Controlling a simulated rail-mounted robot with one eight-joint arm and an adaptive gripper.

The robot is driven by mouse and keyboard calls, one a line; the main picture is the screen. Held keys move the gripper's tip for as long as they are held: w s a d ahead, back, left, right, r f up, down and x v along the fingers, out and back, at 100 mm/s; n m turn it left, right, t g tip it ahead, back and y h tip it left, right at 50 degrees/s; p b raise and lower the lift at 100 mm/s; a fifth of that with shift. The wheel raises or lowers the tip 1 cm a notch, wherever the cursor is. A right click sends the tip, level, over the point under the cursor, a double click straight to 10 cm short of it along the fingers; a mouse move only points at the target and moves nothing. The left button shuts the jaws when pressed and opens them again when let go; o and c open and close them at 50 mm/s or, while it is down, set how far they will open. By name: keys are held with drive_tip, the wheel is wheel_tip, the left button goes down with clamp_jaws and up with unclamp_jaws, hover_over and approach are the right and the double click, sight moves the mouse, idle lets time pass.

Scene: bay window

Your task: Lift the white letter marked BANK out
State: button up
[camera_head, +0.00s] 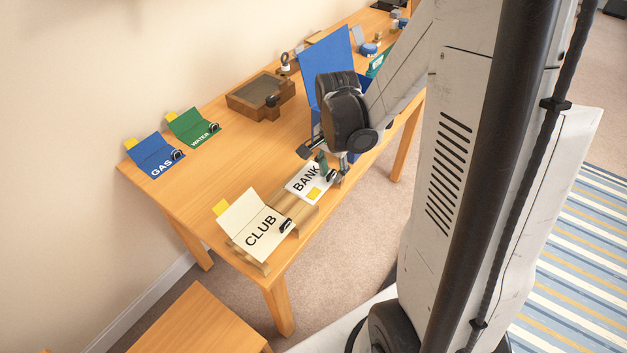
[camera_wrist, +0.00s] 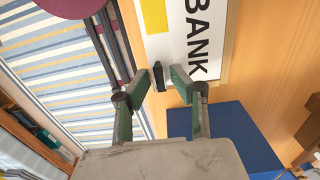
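The white letter marked BANK (camera_head: 303,185) lies at the right end of a wooden holder (camera_head: 290,207) near the table's front edge. It carries a yellow patch and a black clip at its edge. The letter also shows in the wrist view (camera_wrist: 186,45), with the black clip (camera_wrist: 158,76) at its near edge. My gripper (camera_wrist: 160,88) is open, its green-padded fingers on either side of the clip with gaps visible. In the head view, my gripper (camera_head: 334,169) is over the letter's right end and partly hides it. Whether it touches the letter cannot be told.
A cream letter marked CLUB (camera_head: 258,226) leans at the holder's left end. Blue GAS (camera_head: 156,154) and green WATER (camera_head: 193,127) letters lie at the back left. A wooden box (camera_head: 252,98) and a tall blue object (camera_head: 326,62) stand behind my gripper. The table's middle is clear.

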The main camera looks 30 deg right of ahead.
clamp_jaws()
drive_tip(key=shift+r+p, duration=0.55)
drive_tip(key=shift+r, duration=0.3)
idle(0.3)
drive_tip(key=shift+r+p, duration=1.05)
drive_tip(key=shift+r, duration=0.6)
